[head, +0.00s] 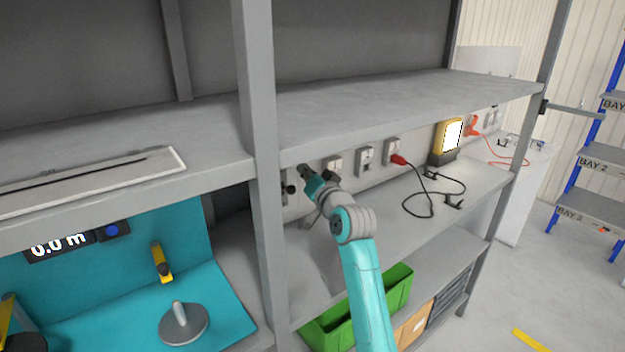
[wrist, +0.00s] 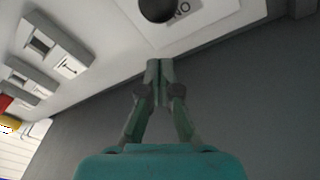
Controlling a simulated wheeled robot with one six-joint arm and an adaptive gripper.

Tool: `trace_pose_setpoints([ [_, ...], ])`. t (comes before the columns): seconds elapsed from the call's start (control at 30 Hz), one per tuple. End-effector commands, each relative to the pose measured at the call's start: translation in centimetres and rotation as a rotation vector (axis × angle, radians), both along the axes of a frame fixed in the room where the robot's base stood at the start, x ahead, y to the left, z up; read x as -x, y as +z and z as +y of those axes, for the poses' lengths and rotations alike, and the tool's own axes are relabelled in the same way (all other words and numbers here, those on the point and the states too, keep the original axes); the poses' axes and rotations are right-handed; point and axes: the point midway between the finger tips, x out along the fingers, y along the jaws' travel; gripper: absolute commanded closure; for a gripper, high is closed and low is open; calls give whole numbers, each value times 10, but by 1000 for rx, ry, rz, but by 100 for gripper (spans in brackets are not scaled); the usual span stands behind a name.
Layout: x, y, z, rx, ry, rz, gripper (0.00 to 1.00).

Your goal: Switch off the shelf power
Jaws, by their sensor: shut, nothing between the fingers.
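The power switch has a black round knob (head: 290,188) on a pale wall plate at the back of the shelf bay, just right of the grey post. In the wrist view the knob (wrist: 157,9) is cut by the top edge, right beside a label reading ON upside down. My gripper (head: 303,170) is shut and empty, just above and right of the knob. Its closed fingertips (wrist: 153,66) appear near the plate's edge, apart from the knob. The rest of the switch is out of the wrist view.
Outlets (head: 364,159) line the wall to the right, with a red plug (head: 398,160) and black cable. A lit yellow lamp (head: 447,138) stands farther right. The grey post (head: 262,150) and upper shelf (head: 400,100) bound the space. A green bin (head: 398,290) sits below.

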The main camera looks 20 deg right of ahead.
Motion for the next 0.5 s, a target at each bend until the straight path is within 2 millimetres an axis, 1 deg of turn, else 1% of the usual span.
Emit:
trace_pose_setpoints([
  [0.03,-8,2,1,0,1,-1,100],
  [0.07,-10,0,2,0,0,0,100],
  [0.1,-5,-7,5,-1,0,2,100],
  [0.2,-1,-17,11,0,1,2,100],
  [0.4,5,-30,18,0,1,1,100],
  [0.5,6,-31,19,0,-1,-1,100],
])
